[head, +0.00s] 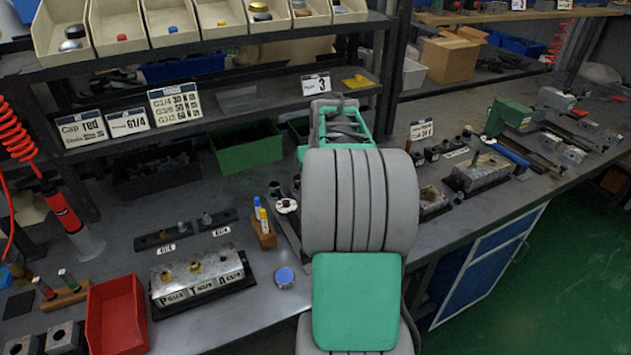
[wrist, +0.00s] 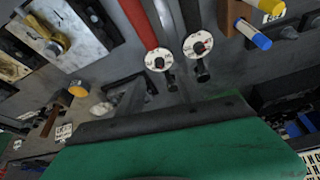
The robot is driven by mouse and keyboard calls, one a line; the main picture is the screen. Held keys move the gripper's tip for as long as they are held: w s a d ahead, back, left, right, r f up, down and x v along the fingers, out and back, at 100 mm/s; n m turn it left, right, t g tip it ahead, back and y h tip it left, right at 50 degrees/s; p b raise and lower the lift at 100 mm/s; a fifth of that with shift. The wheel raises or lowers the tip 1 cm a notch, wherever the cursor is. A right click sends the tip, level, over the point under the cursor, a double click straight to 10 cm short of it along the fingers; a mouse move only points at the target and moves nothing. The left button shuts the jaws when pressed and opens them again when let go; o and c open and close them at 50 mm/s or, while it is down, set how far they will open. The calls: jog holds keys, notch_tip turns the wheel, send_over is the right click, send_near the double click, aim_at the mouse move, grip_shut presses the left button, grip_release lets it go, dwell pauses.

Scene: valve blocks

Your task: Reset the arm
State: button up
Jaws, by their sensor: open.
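My arm rises from the bottom centre of the head view and reaches out over the bench, its grey and green links hiding the bench behind them. My gripper (head: 340,118) is at the far end of the arm, in front of the back shelf. It is open, and I see nothing held in it. Its fingertips are not clearly seen. The wrist view looks down on the bench, with two white discs with black knobs (wrist: 178,54) near the middle.
A valve block (head: 197,277), a red bin (head: 118,316) and a pen holder (head: 265,233) stand left of my arm. A green bin (head: 247,150) is at the back. Another block (head: 482,170) and a green tool (head: 510,116) lie to the right. Bare bench shows around the blue-topped cap (head: 284,277).

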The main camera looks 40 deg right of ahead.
jog(key=s+a+r+n+y, duration=0.1)
jog(key=s+a+r+n, duration=0.1)
jog(key=a, duration=1)
jog(key=s+a+r+n, duration=0.1)
jog(key=s+a, duration=0.1)
jog(key=a, duration=0.9)
jog(key=s+a+f+n+g+y+p, duration=0.1)
jog(key=s+a+f+n, duration=0.1)
jog(key=s+a, duration=0.8)
jog(key=shift+a+f, duration=0.55)
jog(key=shift+a, duration=0.25)
